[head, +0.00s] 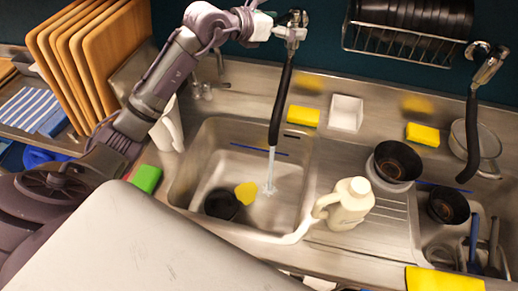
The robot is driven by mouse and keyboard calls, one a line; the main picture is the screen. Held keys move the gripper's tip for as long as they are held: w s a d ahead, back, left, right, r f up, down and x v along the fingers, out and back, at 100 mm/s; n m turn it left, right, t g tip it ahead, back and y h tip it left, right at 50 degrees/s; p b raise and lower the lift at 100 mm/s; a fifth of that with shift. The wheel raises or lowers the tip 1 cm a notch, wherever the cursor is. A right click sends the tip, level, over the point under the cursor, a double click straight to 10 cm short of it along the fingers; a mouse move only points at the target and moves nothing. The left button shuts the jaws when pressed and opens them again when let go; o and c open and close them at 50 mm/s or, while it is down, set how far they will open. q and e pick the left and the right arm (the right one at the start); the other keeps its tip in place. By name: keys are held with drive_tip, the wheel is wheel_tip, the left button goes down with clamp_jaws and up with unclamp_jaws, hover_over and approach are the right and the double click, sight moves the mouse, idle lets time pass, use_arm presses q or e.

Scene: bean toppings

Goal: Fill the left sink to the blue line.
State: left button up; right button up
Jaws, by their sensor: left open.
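The left sink (297,172) is a metal basin in the middle of the head view. A blue line (259,150) runs across its back wall. A black hose tap (281,108) hangs over it and a stream of water (270,165) falls into the basin. A black bowl (221,205) and a yellow piece (246,192) are in the basin. The water level is hard to make out. My left gripper (290,31) is open at the top of this tap, by its metal fitting; whether they touch is unclear. My right gripper is not in view.
A cream jug (347,204) stands right of the basin by its edge. Dark pots (397,162) and a second sink (438,238) with a second tap (473,125) are at the right. Yellow sponges (303,116) and a white dish (346,113) lie behind. Wooden boards (95,55) stand at left.

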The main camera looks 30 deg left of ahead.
use_arm(q)
drive_tip(key=shift+d+p, duration=0.3)
drive_tip(key=shift+d, duration=2.2)
drive_tip(key=shift+w+d, duration=0.1)
drive_tip(key=b+v, duration=0.1)
drive_tip(key=v, duration=0.7)
drive_tip(key=shift+d+r, duration=0.15)
